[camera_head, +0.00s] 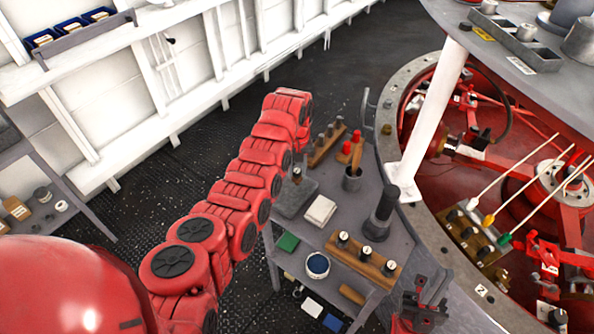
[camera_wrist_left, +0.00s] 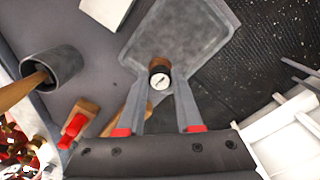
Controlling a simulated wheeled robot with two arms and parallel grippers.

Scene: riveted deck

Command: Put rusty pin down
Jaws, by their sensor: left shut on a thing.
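The rusty pin (camera_wrist_left: 159,67) is a short brown cylinder with a pale marked end face. My left gripper (camera_wrist_left: 162,78) is shut on it, one grey finger on each side. Behind the pin in the left wrist view is a flat grey tray (camera_wrist_left: 190,32). In the head view the pin (camera_head: 297,173) shows at the end of my red arm, by the far edge of the grey tray (camera_head: 292,200). Whether it touches the tray is unclear. My right gripper (camera_head: 425,297) is at the bottom right of the head view; its jaw gap is not clear.
On the bench, a pale cloth or pad (camera_head: 320,211) lies beside the tray. A wooden rack (camera_head: 362,256) holds three dark pins with white tops. A grey cup (camera_head: 352,180), red-handled items (camera_head: 350,148) and a dark upright post (camera_head: 382,215) stand nearby. Red machinery is at the right.

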